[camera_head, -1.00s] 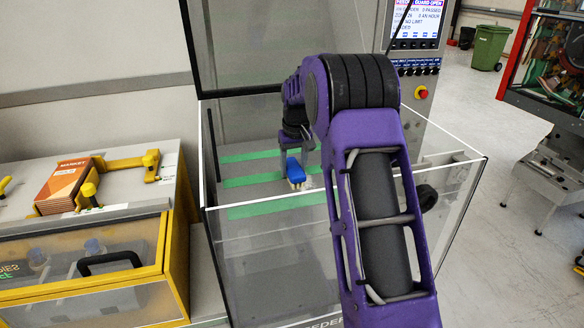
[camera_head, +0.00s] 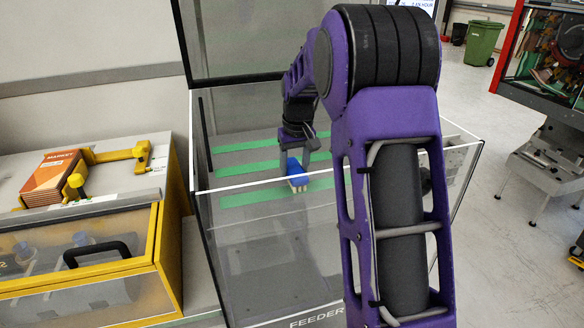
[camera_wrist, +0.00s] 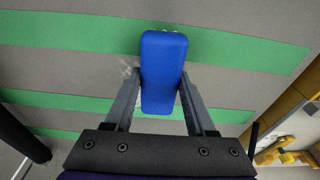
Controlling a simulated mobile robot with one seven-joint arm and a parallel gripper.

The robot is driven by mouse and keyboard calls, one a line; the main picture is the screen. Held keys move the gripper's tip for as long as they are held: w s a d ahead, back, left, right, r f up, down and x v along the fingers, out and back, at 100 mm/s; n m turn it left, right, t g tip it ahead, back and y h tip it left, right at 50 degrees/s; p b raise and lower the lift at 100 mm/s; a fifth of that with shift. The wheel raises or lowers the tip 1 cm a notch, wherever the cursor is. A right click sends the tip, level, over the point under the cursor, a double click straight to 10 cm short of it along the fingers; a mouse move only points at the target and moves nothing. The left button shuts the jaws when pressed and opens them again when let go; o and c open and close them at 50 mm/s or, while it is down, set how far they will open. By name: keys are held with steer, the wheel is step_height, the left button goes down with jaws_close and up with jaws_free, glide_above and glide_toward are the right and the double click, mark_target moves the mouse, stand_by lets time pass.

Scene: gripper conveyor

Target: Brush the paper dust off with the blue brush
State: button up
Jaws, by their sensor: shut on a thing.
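My gripper (camera_wrist: 160,98) is shut on the blue brush (camera_wrist: 163,72), with one finger on each side of its blue block. In the head view the blue brush (camera_head: 295,169) is inside the clear-walled feeder box, with pale bristles at its lower end. My gripper (camera_head: 306,150) hangs above the grey bed (camera_head: 245,147) with green stripes. A small pale patch that looks like paper dust (camera_wrist: 127,68) lies on the grey surface just left of the brush in the wrist view. I cannot tell whether the bristles touch the bed.
Clear walls (camera_head: 270,240) surround the bed, and a raised lid (camera_head: 235,40) stands behind. Left is a yellow-framed machine (camera_head: 157,245) with a stack of orange booklets (camera_head: 50,178). A green bin (camera_head: 484,42) stands far right on open floor.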

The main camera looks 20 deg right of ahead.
mark_target(295, 157)
steer(key=shift+s+b, duration=0.55)
steer(key=shift+s, duration=1.35)
steer(key=shift+d+f, duration=0.1)
steer(key=shift+d, duration=0.75)
steer(key=shift+w+p, duration=3.1)
steer(key=shift+w, duration=1.2)
steer(key=shift+w+f+p, duration=0.1)
steer(key=shift+w+p, duration=0.2)
steer(key=shift+w, duration=2.5)
steer(key=shift+r, duration=0.2)
step_height(295, 157, up, 6)
